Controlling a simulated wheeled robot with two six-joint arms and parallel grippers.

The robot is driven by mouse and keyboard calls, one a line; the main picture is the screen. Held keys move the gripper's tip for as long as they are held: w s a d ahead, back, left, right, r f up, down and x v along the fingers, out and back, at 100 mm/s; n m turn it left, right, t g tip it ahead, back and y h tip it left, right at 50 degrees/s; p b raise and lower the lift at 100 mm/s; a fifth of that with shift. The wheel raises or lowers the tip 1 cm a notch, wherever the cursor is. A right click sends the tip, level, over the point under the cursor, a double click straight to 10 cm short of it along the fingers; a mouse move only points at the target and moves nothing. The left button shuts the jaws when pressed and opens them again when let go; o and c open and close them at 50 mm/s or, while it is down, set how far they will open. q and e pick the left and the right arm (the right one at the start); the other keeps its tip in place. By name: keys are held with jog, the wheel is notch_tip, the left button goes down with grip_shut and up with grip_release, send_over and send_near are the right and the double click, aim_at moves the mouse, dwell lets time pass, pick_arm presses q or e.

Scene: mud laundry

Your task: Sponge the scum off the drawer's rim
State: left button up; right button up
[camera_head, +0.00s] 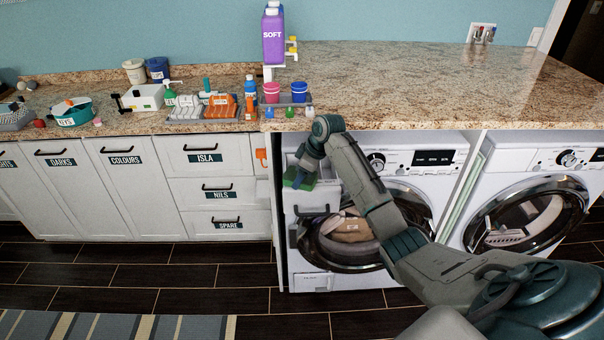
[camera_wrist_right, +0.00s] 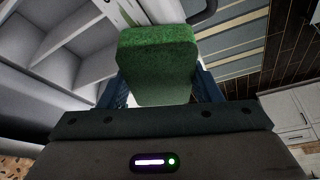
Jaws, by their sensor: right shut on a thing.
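A green sponge (camera_head: 297,182) is held in my right gripper (camera_head: 302,177), at the left washing machine's detergent drawer (camera_head: 318,198). In the right wrist view the sponge (camera_wrist_right: 158,58) sits between the two blue fingers of the gripper (camera_wrist_right: 160,92). The white drawer appears pulled out, with a dark handle on its front. Its open compartments (camera_wrist_right: 62,38) show at the upper left of the wrist view. The sponge is close over the drawer's rim; I cannot tell whether they touch. My left gripper is out of view.
The granite worktop (camera_head: 420,80) overhangs just above my right forearm. A purple SOFT bottle (camera_head: 273,35) stands on a riser, with pink and blue cups (camera_head: 299,92) near the edge. A second washing machine (camera_head: 530,200) stands to the right. Labelled cabinets (camera_head: 130,185) line the left.

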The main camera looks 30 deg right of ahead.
aim_at(317, 175)
jog(key=shift+s+d+r+p, duration=0.1)
jog(key=shift+s+d+p, duration=0.25)
jog(key=shift+d, duration=0.1)
jog(key=shift+s+d+r+p, duration=0.1)
jog(key=shift+s+d+p, duration=0.1)
jog(key=shift+d+p, duration=0.2)
jog(key=shift+s+d+f+p, duration=0.15)
jog(key=shift+s+d+p, duration=0.45)
jog(key=shift+d, duration=0.5)
jog(key=shift+s+d+f+p, duration=0.1)
jog(key=shift+s+d+p, duration=0.2)
jog(key=shift+s+d, duration=0.65)
jog(key=shift+w+d+r+p, duration=0.15)
jog(key=shift+p, duration=0.25)
jog(key=shift+w+a+p, duration=0.2)
jog(key=shift+w+a, duration=0.15)
jog(key=shift+a, duration=0.2)
jog(key=shift+w+a+p, duration=0.15)
jog(key=shift+w+a, duration=0.2)
jog(key=shift+a, duration=0.2)
jog(key=shift+w+a, duration=0.4)
jog(key=shift+a, duration=0.15)
jog(key=shift+w+a, duration=0.3)
jog(key=shift+a, duration=0.35)
jog(key=shift+w+a+f+p, duration=0.2)
jog(key=shift+w+a+p, duration=0.25)
jog(key=shift+a, duration=0.4)
